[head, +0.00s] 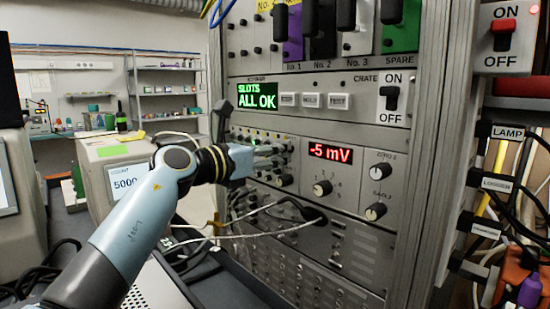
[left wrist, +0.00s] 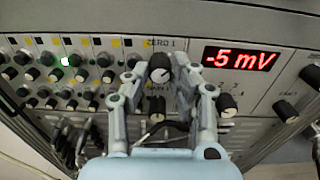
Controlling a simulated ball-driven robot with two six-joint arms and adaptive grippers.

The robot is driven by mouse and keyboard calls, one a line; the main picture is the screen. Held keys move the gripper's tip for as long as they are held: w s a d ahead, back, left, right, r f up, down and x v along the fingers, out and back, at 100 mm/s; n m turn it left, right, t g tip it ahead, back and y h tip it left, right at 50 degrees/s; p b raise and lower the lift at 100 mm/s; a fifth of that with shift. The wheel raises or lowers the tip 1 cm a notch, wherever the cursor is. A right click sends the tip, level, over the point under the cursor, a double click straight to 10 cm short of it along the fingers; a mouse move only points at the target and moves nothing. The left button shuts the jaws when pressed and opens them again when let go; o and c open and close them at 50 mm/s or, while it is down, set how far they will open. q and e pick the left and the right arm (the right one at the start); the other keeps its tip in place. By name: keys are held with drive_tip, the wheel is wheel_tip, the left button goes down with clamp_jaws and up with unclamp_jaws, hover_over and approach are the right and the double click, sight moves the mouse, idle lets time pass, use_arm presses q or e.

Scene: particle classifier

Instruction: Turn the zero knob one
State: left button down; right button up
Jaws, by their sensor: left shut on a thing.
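The zero 1 knob (left wrist: 160,68), dark with a pale face, sits under the "ZERO 1" label in the left wrist view. My left gripper (left wrist: 158,66) is shut on it, one finger on each side. In the head view my left gripper (head: 268,154) reaches the panel from the left and hides the knob. The red display (head: 330,154) reads -5 mV; it also shows in the left wrist view (left wrist: 241,59). My right gripper is in neither view.
A gain knob (left wrist: 157,108) lies just below the held knob, between my fingers. A selector knob (head: 322,188), the zero 2 knob (head: 383,170) and another gain knob (head: 376,211) are to the right. Cables (head: 290,212) hang below the gripper.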

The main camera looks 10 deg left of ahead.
sight(286, 101)
use_arm(q)
drive_tip(key=shift+f+m+b, duration=0.1)
drive_tip(key=shift+m+b, duration=0.55)
drive_tip(key=shift+m, duration=0.95)
drive_tip(key=c, duration=1.1)
unclamp_jaws()
wheel_tip(286, 101, up, 10)
drive_tip(key=shift+r, duration=0.1)
drive_tip(key=shift+s, duration=0.1)
